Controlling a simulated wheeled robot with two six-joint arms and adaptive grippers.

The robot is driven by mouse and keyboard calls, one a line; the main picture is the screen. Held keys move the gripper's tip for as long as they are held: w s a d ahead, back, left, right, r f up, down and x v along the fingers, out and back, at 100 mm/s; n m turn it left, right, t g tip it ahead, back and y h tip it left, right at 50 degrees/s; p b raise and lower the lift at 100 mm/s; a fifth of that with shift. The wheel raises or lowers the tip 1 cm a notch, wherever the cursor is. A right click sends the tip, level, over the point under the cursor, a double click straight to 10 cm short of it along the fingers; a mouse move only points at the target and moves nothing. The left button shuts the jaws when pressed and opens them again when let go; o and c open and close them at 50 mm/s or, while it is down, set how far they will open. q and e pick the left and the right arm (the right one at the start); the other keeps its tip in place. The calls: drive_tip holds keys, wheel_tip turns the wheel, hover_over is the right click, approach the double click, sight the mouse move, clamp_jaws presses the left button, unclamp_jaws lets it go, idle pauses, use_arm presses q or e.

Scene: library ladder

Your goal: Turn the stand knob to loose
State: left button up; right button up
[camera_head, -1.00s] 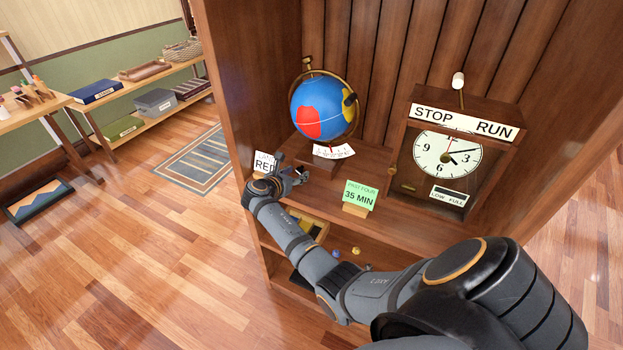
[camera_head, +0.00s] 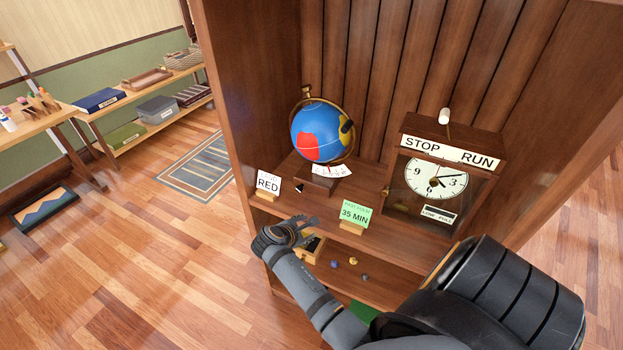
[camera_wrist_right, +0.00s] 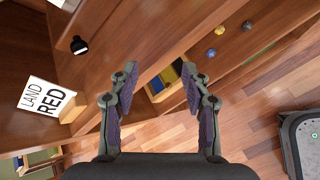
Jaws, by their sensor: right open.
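A small black knob (camera_head: 299,187) sits at the front left of the wooden stand (camera_head: 318,182) under a blue, red and yellow globe (camera_head: 320,132). The knob also shows at upper left in the right wrist view (camera_wrist_right: 79,45), with a white mark on it. Its setting is too small to read. My right gripper (camera_head: 309,232) is open and empty, below and in front of the knob and apart from it. Its two spread fingers also show in the right wrist view (camera_wrist_right: 157,88). My left gripper is not in view.
A "LAND RED" card (camera_head: 267,185) stands left of the knob, and a green "35 MIN" card (camera_head: 354,213) right of it. A STOP/RUN clock (camera_head: 437,180) stands farther right.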

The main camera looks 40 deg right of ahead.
drive_tip(key=s+a+f+m+y, duration=0.1)
drive_tip(key=s+f, duration=0.2)
drive_tip(key=f, duration=0.4)
drive_tip(key=s+a+f+m+y+b, duration=0.1)
drive_tip(key=s+a+f+y, duration=0.1)
drive_tip(key=f, duration=0.6)
drive_tip(key=s+a+f+m+y+b, duration=0.1)
drive_tip(key=s+a+f+y, duration=0.1)
drive_tip(key=s+f, duration=0.2)
drive_tip(key=shift+f+m, duration=0.4)
drive_tip(key=shift+f, duration=1.5)
drive_tip(key=shift+s+a, duration=0.1)
